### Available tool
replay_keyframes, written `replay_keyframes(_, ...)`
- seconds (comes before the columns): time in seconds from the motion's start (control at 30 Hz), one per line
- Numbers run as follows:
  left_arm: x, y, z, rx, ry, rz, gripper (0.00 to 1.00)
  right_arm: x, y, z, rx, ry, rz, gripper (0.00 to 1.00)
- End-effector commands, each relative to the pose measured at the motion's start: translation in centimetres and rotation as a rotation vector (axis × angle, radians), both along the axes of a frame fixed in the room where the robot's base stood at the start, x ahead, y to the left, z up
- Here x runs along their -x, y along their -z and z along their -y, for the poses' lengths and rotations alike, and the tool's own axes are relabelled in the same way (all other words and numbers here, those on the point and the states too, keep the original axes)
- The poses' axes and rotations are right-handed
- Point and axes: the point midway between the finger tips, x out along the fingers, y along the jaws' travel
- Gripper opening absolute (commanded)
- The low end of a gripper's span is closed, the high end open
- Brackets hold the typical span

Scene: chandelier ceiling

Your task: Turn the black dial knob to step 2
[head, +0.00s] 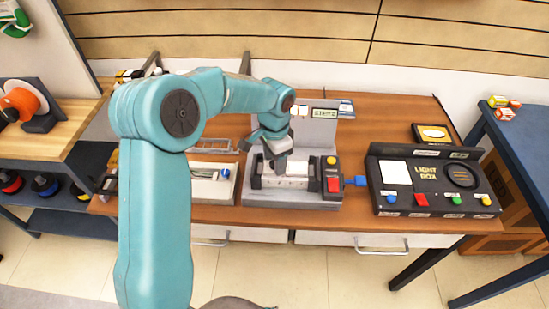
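My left gripper (279,160) is over the grey machine (250,196) in the middle of the table, its fingers pointing down at the machine's white middle part. The fingers are too small and dark to tell whether they are open or shut, or whether they touch anything. A small display (325,113) on the machine's upright back panel seems to read STEP 2. I cannot make out a black dial knob on this machine; the gripper and forearm cover part of it. My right gripper is not in view.
A black light box (405,176) with colored buttons stands on the right of the wooden table (355,140). A yellow button (332,160) and red button (333,185) sit on the machine's right side. A white tray (214,190) lies to its left. A blue table (520,150) is at far right.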

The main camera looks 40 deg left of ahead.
Motion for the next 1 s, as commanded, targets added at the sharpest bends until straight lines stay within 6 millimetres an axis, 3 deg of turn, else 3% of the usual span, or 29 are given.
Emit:
replay_keyframes(0.17, 0.0, -0.4, 0.0, 0.000, -0.001, 0.001, 0.54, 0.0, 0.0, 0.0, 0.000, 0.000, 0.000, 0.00)
replay_keyframes(0.27, -0.1, -1.6, 0.0, -0.002, 0.000, 0.004, 0.54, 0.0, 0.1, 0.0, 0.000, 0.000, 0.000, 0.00)
replay_keyframes(0.7, -0.1, -12.7, 0.0, 0.000, 0.000, 0.004, 0.54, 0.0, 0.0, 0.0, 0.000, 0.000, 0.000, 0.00)
replay_keyframes(0.83, -0.1, -14.9, 0.0, 0.000, 0.000, 0.002, 0.54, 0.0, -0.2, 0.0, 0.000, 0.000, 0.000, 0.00)
replay_keyframes(1.0, -0.1, -16.2, 0.0, 0.000, 0.000, 0.000, 0.54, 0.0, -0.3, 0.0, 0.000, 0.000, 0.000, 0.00)
